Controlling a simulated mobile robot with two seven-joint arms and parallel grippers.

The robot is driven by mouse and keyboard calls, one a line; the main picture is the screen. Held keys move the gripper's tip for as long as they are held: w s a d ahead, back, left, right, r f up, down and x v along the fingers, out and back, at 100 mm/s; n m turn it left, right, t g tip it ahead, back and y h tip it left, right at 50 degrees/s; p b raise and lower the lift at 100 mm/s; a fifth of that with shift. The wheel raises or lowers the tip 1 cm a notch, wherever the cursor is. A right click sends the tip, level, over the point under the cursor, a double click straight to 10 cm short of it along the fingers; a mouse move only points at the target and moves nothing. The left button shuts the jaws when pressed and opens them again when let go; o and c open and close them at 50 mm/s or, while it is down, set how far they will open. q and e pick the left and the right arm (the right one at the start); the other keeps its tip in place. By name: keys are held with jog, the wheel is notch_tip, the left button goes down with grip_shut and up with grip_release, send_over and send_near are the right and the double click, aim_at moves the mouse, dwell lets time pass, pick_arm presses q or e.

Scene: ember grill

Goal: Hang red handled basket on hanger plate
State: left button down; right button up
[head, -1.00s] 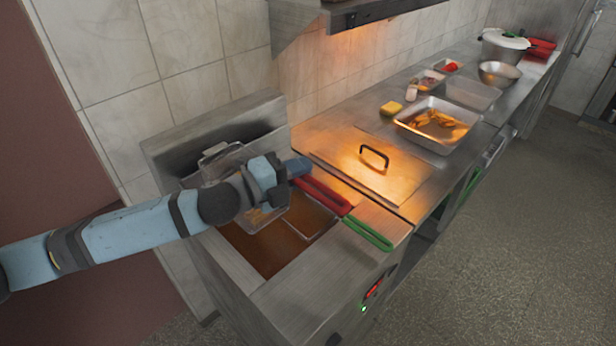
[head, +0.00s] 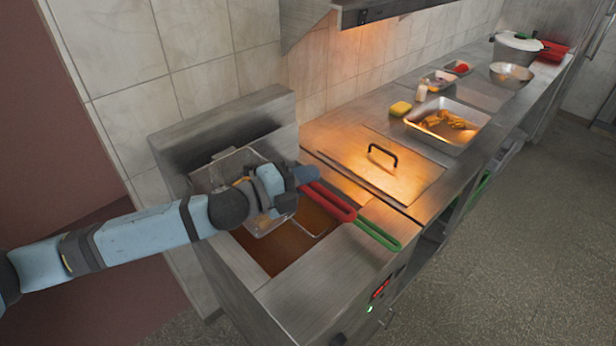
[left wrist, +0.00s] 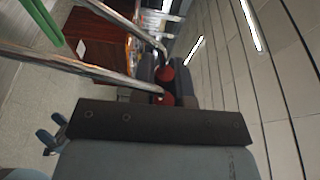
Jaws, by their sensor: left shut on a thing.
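The red handled basket is a wire basket (head: 222,174) with a red handle (head: 328,201). It is raised above the brown oil (head: 262,252) at the fryer's back, partly hidden by my arm. My left gripper (head: 306,175) is shut on the handle; red ends of the grip also show in the left wrist view (left wrist: 166,74) with metal rods. The steel back panel (head: 235,116) of the fryer, apparently the hanger plate, stands behind the basket. I cannot tell whether basket and panel touch. My right gripper is out of view.
A green handle (head: 378,236) of a second basket lies over the fryer's front edge, close beside the red handle. A lid (head: 385,175) with a black handle covers the neighbouring bay. A tray of food (head: 447,126) and a yellow sponge (head: 400,109) are farther right.

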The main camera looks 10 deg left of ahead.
pick_arm(q)
jog(key=shift+f+b, duration=0.35)
jog(key=shift+f, duration=0.15)
jog(key=c, duration=1)
grip_release()
jog(key=shift+c, duration=0.2)
jog(key=shift+s+a, duration=0.1)
jog(key=shift+b+v, duration=1.85)
jog(key=shift+v, duration=4.9)
notch_tip(320, 180, down, 12)
jog(key=s+d+n+t+y+p, duration=0.2)
jog(key=n+y+p, duration=0.25)
jog(key=n, duration=0.85)
jog(key=s+f+n+g+y+p, duration=0.2)
jog(key=s+f+n+y, duration=0.4)
jog(key=s+f+n, duration=0.5)
notch_tip(320, 180, down, 5)
jog(key=shift+s+d+r+n+g+p, duration=0.2)
jog(key=shift+s+n+g+p, duration=0.15)
jog(key=shift+s, duration=0.8)
